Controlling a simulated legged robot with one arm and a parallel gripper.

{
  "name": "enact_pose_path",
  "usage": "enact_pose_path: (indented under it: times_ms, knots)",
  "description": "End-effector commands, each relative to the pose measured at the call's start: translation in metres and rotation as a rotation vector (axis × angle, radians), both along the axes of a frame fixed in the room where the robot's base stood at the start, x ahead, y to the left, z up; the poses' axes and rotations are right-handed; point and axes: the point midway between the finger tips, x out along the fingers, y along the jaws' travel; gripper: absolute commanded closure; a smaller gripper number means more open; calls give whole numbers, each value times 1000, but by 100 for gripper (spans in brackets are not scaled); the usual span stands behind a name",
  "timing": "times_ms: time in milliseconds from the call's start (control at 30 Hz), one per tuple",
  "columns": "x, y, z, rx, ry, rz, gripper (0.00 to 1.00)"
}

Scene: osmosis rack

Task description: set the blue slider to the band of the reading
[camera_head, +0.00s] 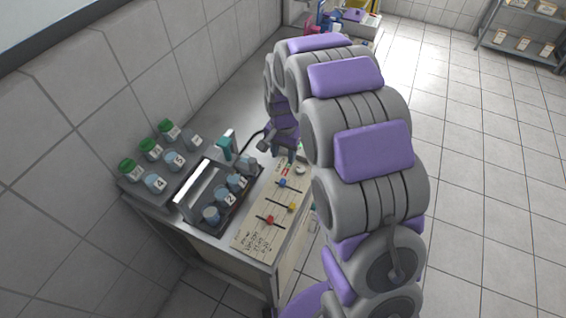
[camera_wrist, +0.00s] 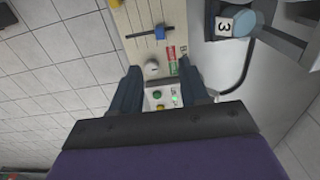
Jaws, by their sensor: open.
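The blue slider (camera_head: 282,183) sits on the cream panel (camera_head: 256,240), at its far end beyond the yellow and red sliders. In the wrist view the blue slider (camera_wrist: 160,33) is near the top, on a dark slot with scale marks. My gripper (camera_wrist: 160,82) is open, with fingers pointing down toward the panel's far end and nothing held. In the head view my gripper (camera_head: 283,152) is beyond the blue slider, partly hidden by my arm.
The yellow slider (camera_head: 291,207) and red slider (camera_head: 269,220) are nearer on the panel. A white knob (camera_wrist: 152,68) is beside red and green labels. A dark tray (camera_head: 241,207) with numbered beakers, a teal device (camera_head: 227,147) and green-capped jars (camera_head: 130,168) stand left.

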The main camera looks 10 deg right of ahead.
Motion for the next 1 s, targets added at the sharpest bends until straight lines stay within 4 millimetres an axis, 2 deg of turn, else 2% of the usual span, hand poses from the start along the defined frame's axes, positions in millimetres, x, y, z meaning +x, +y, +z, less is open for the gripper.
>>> enact_pose_path:
  times_ms: [100, 300, 1000]
  knots:
    - [1, 0, 20, 1, -3, -1, 55]
    - [0, 0, 34, 1, -1, -1, 55]
    - [0, -1, 35, 1, 1, 0, 55]
